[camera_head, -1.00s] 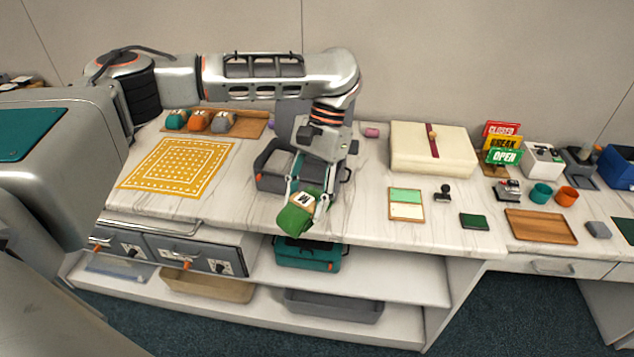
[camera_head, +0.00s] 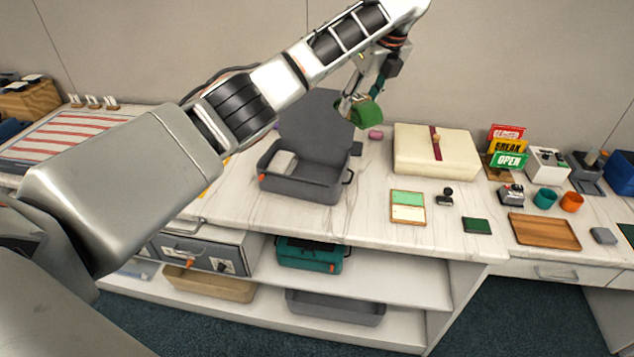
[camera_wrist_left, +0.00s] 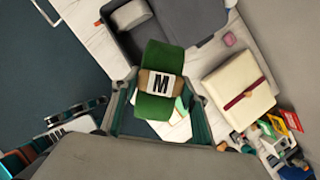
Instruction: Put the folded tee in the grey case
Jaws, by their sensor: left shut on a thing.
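The folded tee (camera_head: 367,114) is green with a tan band marked M, seen clearly in the left wrist view (camera_wrist_left: 155,108). My left gripper (camera_head: 352,102) is shut on it and holds it in the air, right of the raised lid of the grey case. The wrist view shows the fingers (camera_wrist_left: 160,100) at both sides of the tee. The grey case (camera_head: 313,188) stands open on the counter with its lid up at the back. A white item (camera_head: 283,163) lies in its left part. The case shows partly in the wrist view (camera_wrist_left: 196,55). My right gripper is not in view.
A cream box (camera_head: 412,165) with a red strap stands right of the case. The counter just in front of the case is clear.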

